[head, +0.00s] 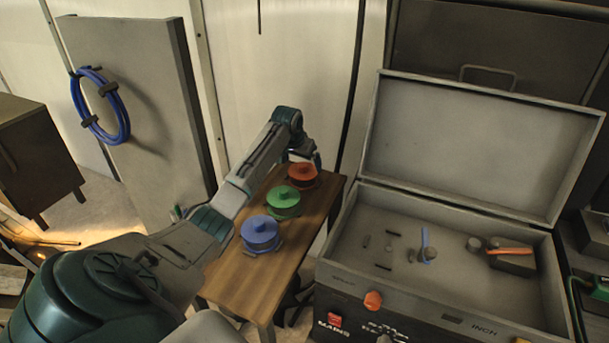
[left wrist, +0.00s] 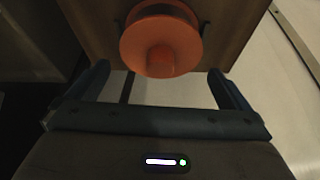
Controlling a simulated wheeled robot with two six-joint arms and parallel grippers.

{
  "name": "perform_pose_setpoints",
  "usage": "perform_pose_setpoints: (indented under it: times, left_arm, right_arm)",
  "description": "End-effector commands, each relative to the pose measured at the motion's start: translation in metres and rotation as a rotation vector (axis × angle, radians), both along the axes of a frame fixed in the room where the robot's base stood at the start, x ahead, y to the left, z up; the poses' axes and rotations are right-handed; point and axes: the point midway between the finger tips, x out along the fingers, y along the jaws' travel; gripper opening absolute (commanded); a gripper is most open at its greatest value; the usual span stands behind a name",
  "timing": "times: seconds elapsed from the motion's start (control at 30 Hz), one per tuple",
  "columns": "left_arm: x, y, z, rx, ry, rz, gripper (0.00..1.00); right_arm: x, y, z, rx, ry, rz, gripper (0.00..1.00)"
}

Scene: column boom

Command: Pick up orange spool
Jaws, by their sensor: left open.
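The orange spool (head: 302,175) stands at the far end of a narrow wooden table, behind a green spool (head: 283,202) and a blue spool (head: 261,233). My left gripper (head: 305,157) is at the far end of the table, close to the orange spool and partly hidden by its own wrist. In the left wrist view the orange spool (left wrist: 160,40) lies ahead of the open fingers of my left gripper (left wrist: 157,80), roughly centred between them. The jaws are empty. My right gripper does not show.
The wooden table (head: 235,280) is narrow. A large open grey case (head: 470,205) with an upright lid stands to its right, holding small tools. A grey panel with a coiled blue hose (head: 100,105) stands behind on the left.

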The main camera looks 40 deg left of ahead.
Motion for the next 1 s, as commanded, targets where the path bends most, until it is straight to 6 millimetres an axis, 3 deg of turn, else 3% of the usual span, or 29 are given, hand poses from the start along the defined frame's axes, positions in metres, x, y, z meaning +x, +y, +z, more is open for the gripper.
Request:
perform_pose_setpoints:
  times: [0.2,0.4,0.67,1.0]
  left_arm:
    - [0.01,0.002,-0.023,-0.003,0.003,0.001,1.0]
    - [0.018,0.004,-0.044,-0.002,0.002,0.001,1.0]
    - [0.019,0.004,-0.046,0.001,-0.001,0.0,1.0]
    - [0.019,0.004,-0.046,0.0,0.0,0.0,0.35]
  right_arm:
    - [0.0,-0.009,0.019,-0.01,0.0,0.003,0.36]
    - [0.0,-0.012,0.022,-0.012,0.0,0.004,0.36]
    - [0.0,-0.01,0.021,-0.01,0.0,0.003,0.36]
    - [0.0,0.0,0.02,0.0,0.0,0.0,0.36]
